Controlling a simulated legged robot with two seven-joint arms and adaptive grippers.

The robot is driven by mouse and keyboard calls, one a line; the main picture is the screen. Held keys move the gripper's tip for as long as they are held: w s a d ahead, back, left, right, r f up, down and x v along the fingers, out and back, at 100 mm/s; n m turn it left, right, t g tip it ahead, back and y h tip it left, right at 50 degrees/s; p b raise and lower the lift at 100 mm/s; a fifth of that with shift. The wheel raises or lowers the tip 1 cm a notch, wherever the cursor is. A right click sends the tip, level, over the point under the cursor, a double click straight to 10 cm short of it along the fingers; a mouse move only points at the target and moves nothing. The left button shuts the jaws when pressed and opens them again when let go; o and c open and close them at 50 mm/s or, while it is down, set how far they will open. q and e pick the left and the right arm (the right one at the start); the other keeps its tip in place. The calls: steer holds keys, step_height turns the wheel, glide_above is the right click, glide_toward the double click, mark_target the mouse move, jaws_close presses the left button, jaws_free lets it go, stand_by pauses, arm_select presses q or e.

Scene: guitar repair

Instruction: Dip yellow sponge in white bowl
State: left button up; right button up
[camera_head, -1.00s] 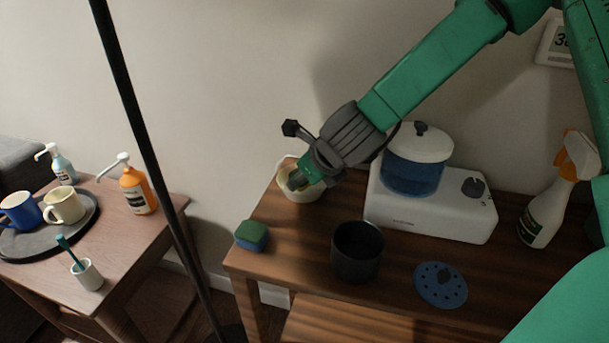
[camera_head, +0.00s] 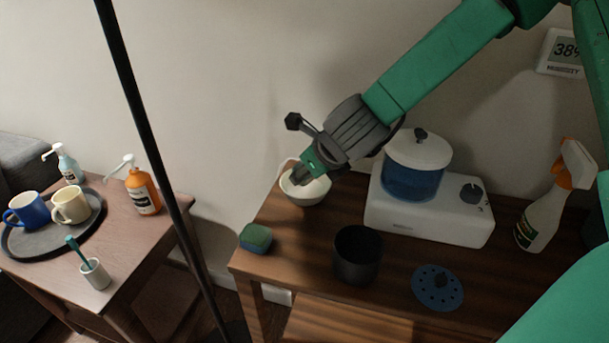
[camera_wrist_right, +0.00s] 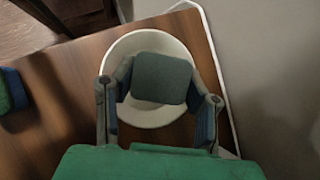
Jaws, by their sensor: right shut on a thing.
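The white bowl (camera_head: 306,198) stands near the back left edge of the wooden table, and it also shows in the right wrist view (camera_wrist_right: 146,117). My right gripper (camera_head: 302,178) is at the bowl, its fingers pointing down. In the right wrist view its two fingers (camera_wrist_right: 160,90) are shut on a sponge (camera_wrist_right: 161,78) whose dark green face shows over the bowl's opening. No yellow side of it shows now. I cannot tell whether it touches the bowl's bottom. My left gripper is in neither view.
A green and blue sponge (camera_head: 256,238) lies at the table's left edge. A black cup (camera_head: 358,256), a blue perforated disc (camera_head: 437,288), a white humidifier (camera_head: 430,217) and a spray bottle (camera_head: 541,219) stand or lie to the right. A dark pole (camera_head: 152,150) rises left of the table.

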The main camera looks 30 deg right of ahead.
steer(key=shift+r+p, duration=1.65)
steer(key=shift+r, duration=0.45)
stand_by(0.5)
step_height(320, 180, up, 4)
steer(key=p, duration=0.4)
stand_by(0.4)
